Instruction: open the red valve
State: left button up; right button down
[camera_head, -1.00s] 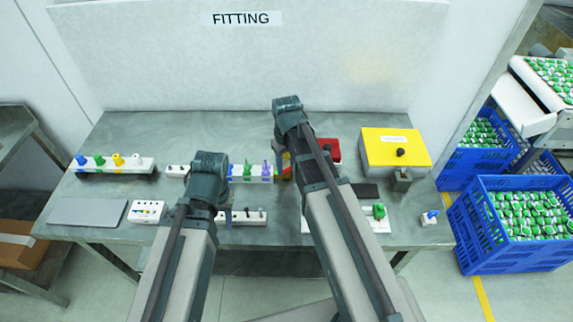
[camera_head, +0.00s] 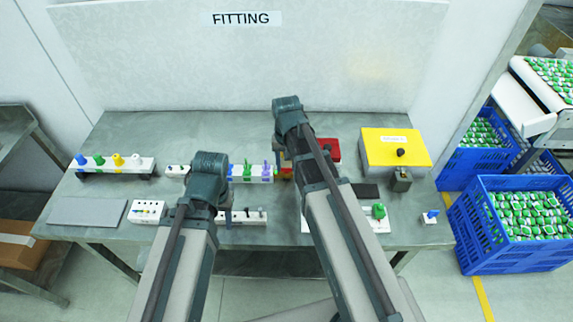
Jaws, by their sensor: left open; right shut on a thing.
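A red box-like thing with a dark knob (camera_head: 328,151) stands at the back middle of the bench, partly covered by my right arm. Which part of it is the valve, I cannot tell. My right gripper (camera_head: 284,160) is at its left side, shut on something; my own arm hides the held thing. A little red and yellow shows just below this gripper. My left gripper (camera_head: 225,213) is open, low over the bench, left of the red thing and near a white strip with small pegs (camera_head: 249,216).
A yellow box with a black knob (camera_head: 386,145) stands at the right. A white rack with coloured knobs (camera_head: 118,165) and a grey plate (camera_head: 87,211) are at the left. A white rack with coloured pegs (camera_head: 256,179) lies between my arms. Blue crates (camera_head: 505,265) stand beside the bench.

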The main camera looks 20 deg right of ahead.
dwell(0.4)
jog(key=shift+c, duration=2)
grip_release()
pick_arm(q)
notch_tip(320, 180, up, 14)
jog(key=p, duration=1.4)
pick_arm(e)
notch_tip(320, 180, up, 14)
pick_arm(q)
jog(key=shift+f, duration=0.15)
pick_arm(e)
jog(key=shift+f, duration=0.1)
pick_arm(q)
notch_tip(320, 180, down, 6)
jog(key=b, duration=0.6)
pick_arm(e)
jog(key=s+a+f+n, duration=0.2)
jog(key=s+a+n, duration=0.1)
jog(key=s+a, duration=0.2)
jog(key=s+a+f+n+h, duration=0.1)
jog(key=s+a+f+n, duration=0.2)
jog(key=s, duration=0.6)
jog(key=a+n, duration=0.1)
jog(key=a, duration=0.1)
jog(key=shift+s+a+f, duration=0.2)
jog(key=shift+a+f, duration=0.1)
